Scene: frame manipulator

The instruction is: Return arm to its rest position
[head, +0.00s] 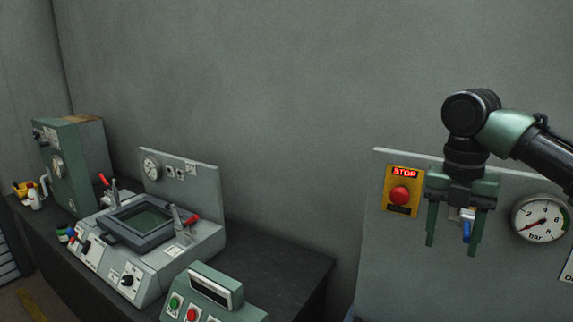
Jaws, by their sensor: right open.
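My right gripper (453,245) hangs from the right arm, which comes in from the right edge. Its two green fingers point down and are apart. A blue valve handle (467,231) shows between the fingers, in front of the grey panel (400,270). I cannot tell whether the fingers touch the handle. My left gripper is out of view.
Left of the right gripper, the panel has a red stop button (400,195); right of it is a pressure gauge (540,218). A dark bench (285,265) carries a frame machine (150,250), a control box (212,295) and a green cabinet (80,165).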

